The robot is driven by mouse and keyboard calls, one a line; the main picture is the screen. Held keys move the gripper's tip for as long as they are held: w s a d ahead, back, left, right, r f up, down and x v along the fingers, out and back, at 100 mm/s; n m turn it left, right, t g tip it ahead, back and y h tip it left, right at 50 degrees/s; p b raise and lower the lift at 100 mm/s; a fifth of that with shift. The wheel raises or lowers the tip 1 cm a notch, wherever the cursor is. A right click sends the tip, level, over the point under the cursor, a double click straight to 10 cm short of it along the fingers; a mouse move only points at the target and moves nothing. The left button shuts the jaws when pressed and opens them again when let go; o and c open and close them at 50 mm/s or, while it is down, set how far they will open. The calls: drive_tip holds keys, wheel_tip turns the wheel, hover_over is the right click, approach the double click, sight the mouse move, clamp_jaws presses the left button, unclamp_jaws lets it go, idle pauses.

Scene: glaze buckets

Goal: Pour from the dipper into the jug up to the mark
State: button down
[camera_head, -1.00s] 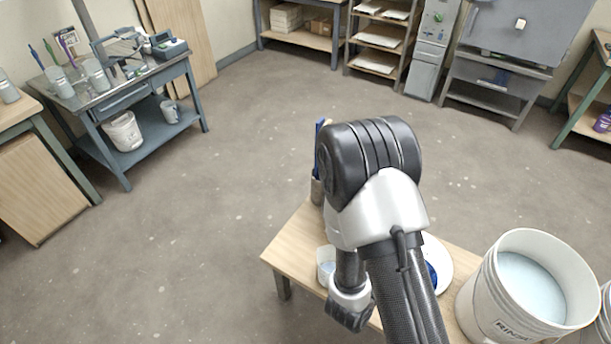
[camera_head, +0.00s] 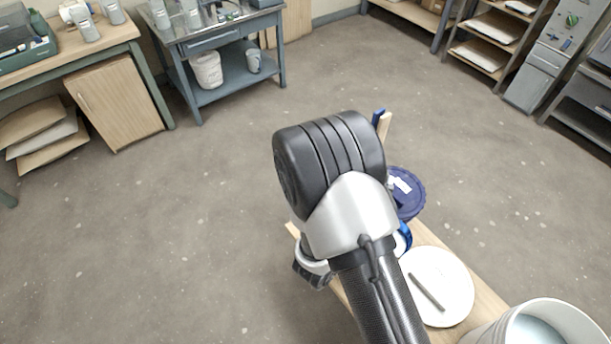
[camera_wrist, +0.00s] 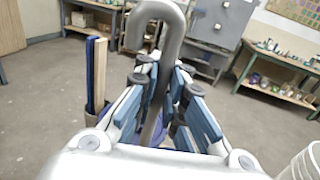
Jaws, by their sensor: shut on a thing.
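My gripper (camera_wrist: 163,100) shows in the wrist view, its blue-padded fingers closed on a grey rod with a hooked top, which looks like the dipper's handle (camera_wrist: 158,22). The dipper's cup is hidden below the gripper. In the head view my arm covers the gripper and the dipper. No jug or mark can be made out now; my arm hides part of the bench. A white bucket (camera_head: 548,318) with pale blue liquid stands at the lower right, and its rim also shows in the wrist view (camera_wrist: 306,163).
The wooden bench (camera_head: 462,258) bears a white round plate (camera_head: 452,283) with a dark stick (camera_head: 427,291) on it. A dark blue lid-like disc (camera_head: 408,190) is beyond. Upright blue and wooden sticks (camera_wrist: 96,75) stand left of my gripper. Open floor lies left.

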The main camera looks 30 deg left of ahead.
drive_tip(key=shift+s+a+f+n+y, duration=1)
drive_tip(key=shift+s+a, duration=1.35)
drive_tip(key=shift+a, duration=2.05)
drive_tip(key=shift+s+a+f+n+y, duration=0.5)
drive_tip(key=shift+s+a+y, duration=1.45)
drive_tip(key=shift+a, duration=2.4)
drive_tip(key=w+d+r+m+g+p, duration=0.1)
drive_tip(key=d+m, duration=0.3)
drive_tip(key=d, duration=0.4)
drive_tip(key=shift+w+d+r+h, duration=0.35)
drive_tip(key=shift+w+r, duration=0.05)
drive_tip(key=shift+w, duration=0.15)
